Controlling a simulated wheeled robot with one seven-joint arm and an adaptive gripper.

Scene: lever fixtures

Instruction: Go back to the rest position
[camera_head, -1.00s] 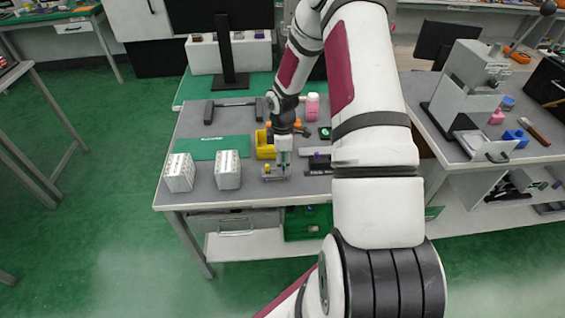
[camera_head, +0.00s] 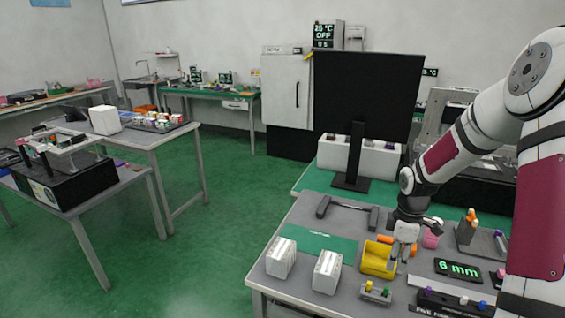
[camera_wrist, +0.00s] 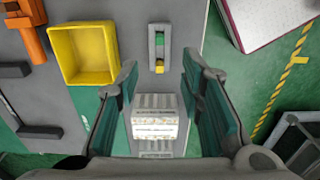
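My gripper (camera_head: 402,250) hangs over the table near the yellow bin, with nothing seen held in the head view. In the wrist view its two teal-padded fingers (camera_wrist: 157,100) are spread wide apart. A small grey lever fixture (camera_head: 376,293) with a yellow and a green knob stands on the table in front of the bin. In the wrist view the fixture (camera_wrist: 158,50) lies ahead of the fingertips, clear of them. A pale ribbed part (camera_wrist: 155,122) shows between the fingers; I cannot tell what it is or whether it is touched.
The yellow bin (camera_head: 379,260) is close by my gripper. Two white boxes (camera_head: 281,258) (camera_head: 327,272) stand at the table's left front. A black monitor (camera_head: 367,95) rises behind. Open green floor (camera_head: 190,250) is at left.

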